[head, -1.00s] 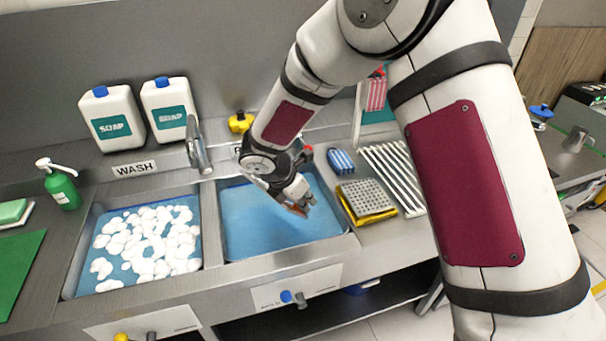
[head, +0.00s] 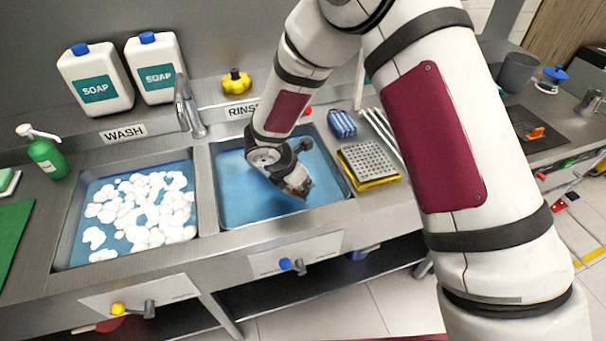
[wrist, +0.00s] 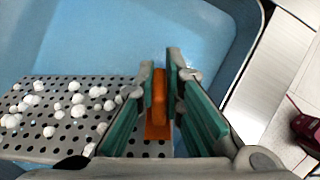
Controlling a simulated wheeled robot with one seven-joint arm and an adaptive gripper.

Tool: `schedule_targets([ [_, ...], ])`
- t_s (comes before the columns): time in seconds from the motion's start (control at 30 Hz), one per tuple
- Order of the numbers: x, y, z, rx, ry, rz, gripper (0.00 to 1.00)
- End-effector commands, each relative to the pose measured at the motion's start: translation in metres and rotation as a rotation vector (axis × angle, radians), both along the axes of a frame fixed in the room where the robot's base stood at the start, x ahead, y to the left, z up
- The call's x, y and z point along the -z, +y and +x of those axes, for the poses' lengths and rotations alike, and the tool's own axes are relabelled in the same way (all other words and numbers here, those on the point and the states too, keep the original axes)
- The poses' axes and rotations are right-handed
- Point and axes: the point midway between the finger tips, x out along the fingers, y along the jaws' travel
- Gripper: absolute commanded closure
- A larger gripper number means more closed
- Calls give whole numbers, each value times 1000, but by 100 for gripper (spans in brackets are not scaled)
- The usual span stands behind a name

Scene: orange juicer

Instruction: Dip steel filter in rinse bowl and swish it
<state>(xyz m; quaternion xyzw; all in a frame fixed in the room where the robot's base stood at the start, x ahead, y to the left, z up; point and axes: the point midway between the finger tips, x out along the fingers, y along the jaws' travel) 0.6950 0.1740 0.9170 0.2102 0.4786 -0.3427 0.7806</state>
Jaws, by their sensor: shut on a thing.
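I cannot tell whether the filter touches the water. In the head view the filter is mostly hidden by my gripper.
The wash basin (head: 68,225) with white foam is on the left. A perforated grey block on a yellow base (head: 370,165), a blue striped sponge (head: 342,123) and a white rack stand right of the rinse basin. Soap jugs (head: 95,80) and taps (head: 188,105) are behind.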

Motion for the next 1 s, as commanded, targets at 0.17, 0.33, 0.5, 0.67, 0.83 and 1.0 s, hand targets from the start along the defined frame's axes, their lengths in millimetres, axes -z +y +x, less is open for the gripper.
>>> schedule_targets([
  [0.17, 25, 0, 2, -1, 0, -1, 100],
  [0.33, 47, 0, 2, -3, 1, -1, 100],
  [0.5, 66, 0, 2, -2, 0, -1, 100],
  [0.67, 77, 0, 1, 0, -1, 1, 100],
  [0.83, 82, 0, 1, 0, -1, 0, 100],
  [1.0, 83, 0, 0, 0, -1, 1, 100],
])
